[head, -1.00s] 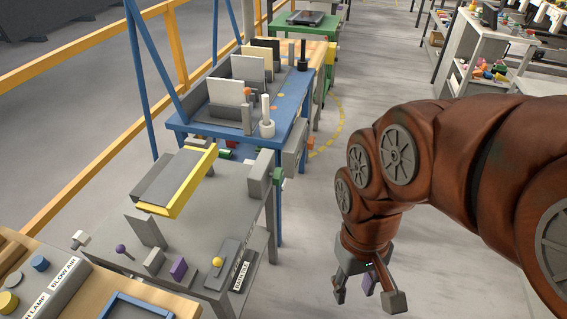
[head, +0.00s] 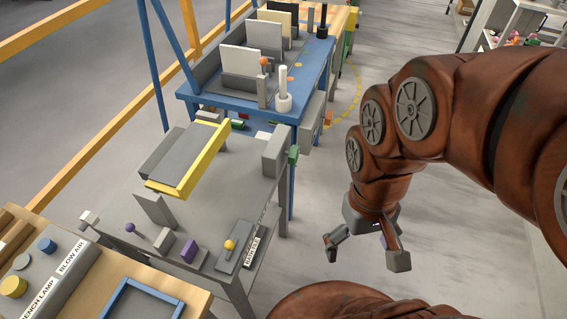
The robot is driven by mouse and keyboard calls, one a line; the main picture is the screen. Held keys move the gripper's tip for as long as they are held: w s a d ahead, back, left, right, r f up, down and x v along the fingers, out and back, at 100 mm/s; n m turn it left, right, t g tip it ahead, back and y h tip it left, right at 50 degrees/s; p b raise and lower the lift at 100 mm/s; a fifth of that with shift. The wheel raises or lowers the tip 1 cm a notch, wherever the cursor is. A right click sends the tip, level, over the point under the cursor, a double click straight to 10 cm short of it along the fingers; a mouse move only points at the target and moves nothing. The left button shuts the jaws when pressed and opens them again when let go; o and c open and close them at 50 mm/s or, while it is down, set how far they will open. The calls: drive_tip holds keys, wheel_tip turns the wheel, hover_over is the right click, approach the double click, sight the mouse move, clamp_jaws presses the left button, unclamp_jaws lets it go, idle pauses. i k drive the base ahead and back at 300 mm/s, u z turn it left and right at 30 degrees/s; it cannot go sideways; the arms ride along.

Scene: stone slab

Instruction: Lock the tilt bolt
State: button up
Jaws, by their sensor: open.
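A grey bench (head: 210,205) at left centre carries a tilted grey slab (head: 180,152) with a yellow edge frame (head: 204,164). I cannot tell for sure which part is the tilt bolt, and the label is too small to read surely. My gripper (head: 365,252) hangs right of the bench over the floor, open and empty, apart from everything.
A wooden bench with a labelled button panel (head: 50,262) and a blue tray frame (head: 117,296) is at the lower left. A blue bench (head: 194,94) with upright panels stands behind. A yellow rail (head: 85,163) runs at left. The floor right of the grey bench is clear.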

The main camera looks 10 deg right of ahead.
sight(229, 246)
drive_tip(key=u, duration=0.45)
drive_tip(key=k, duration=0.35)
drive_tip(key=u, duration=0.65)
drive_tip(key=i, duration=0.4)
drive_tip(key=z, duration=0.4)
drive_tip(key=k, duration=0.75)
drive_tip(key=u, duration=0.75)
drive_tip(key=i, duration=0.5)
drive_tip(key=u, duration=0.1)
